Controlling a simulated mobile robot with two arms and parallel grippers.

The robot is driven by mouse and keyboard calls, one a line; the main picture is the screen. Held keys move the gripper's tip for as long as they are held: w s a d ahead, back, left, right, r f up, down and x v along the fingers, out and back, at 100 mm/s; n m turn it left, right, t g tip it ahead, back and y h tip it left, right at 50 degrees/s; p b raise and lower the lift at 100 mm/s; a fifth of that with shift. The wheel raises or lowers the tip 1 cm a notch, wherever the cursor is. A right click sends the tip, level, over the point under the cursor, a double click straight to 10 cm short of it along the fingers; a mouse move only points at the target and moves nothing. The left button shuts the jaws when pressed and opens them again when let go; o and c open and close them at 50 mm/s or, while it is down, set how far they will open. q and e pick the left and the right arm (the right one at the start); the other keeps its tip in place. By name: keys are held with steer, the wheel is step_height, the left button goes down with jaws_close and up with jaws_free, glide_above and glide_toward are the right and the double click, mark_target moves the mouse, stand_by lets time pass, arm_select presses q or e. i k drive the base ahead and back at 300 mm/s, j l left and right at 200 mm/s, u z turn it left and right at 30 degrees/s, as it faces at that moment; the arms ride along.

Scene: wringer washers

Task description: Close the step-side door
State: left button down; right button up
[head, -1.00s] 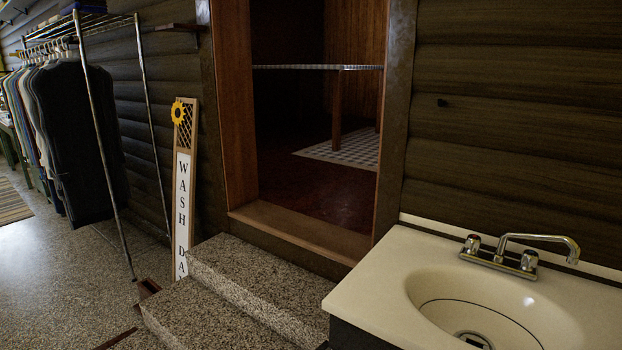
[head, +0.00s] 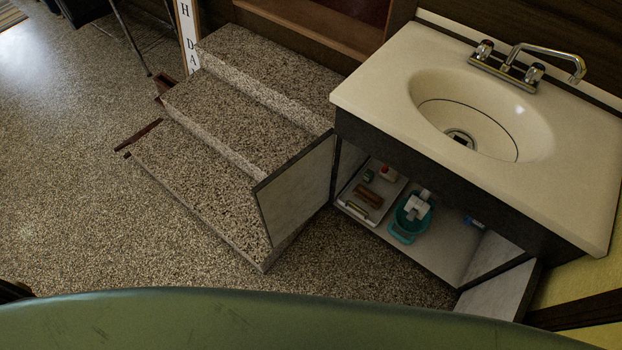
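The step-side door (head: 297,188) of the sink cabinet stands open in the head view. It swings out toward the speckled steps (head: 216,150), and its pale inner face shows. The white sink cabinet (head: 378,66) has a dark front. The other cabinet door (head: 502,292) is also open, at the lower right. Inside the cabinet are a white tray (head: 349,207) with small items and a teal container (head: 402,232) with something white in it. Neither of my grippers is in view.
A green curved surface (head: 300,320) fills the bottom of the view and hides the floor there. Speckled floor (head: 90,220) is open at the left. The steps stand close to the open step-side door. A faucet (head: 520,62) rises behind the basin.

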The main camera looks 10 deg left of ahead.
mark_target(285, 200)
steer(key=j+z, duration=0.2)
steer(key=z, duration=0.25)
steer(key=j+z, duration=0.25)
steer(key=z, duration=0.2)
steer(key=j+z, duration=0.25)
steer(key=z, duration=0.2)
steer(key=k+j+z, duration=0.1)
steer(key=j, duration=0.35)
steer(key=k+j+z, duration=0.15)
steer(key=j, duration=0.25)
steer(key=k+j+z, duration=0.1)
steer(key=j, duration=0.35)
steer(key=k+j+z, duration=0.15)
steer(key=k+j, duration=0.15)
steer(key=k+j+z, duration=0.1)
steer(key=j, duration=0.35)
steer(key=k+j+z, duration=0.1)
steer(key=k+j, duration=0.35)
steer(key=j, duration=0.15)
steer(key=k+j, duration=0.2)
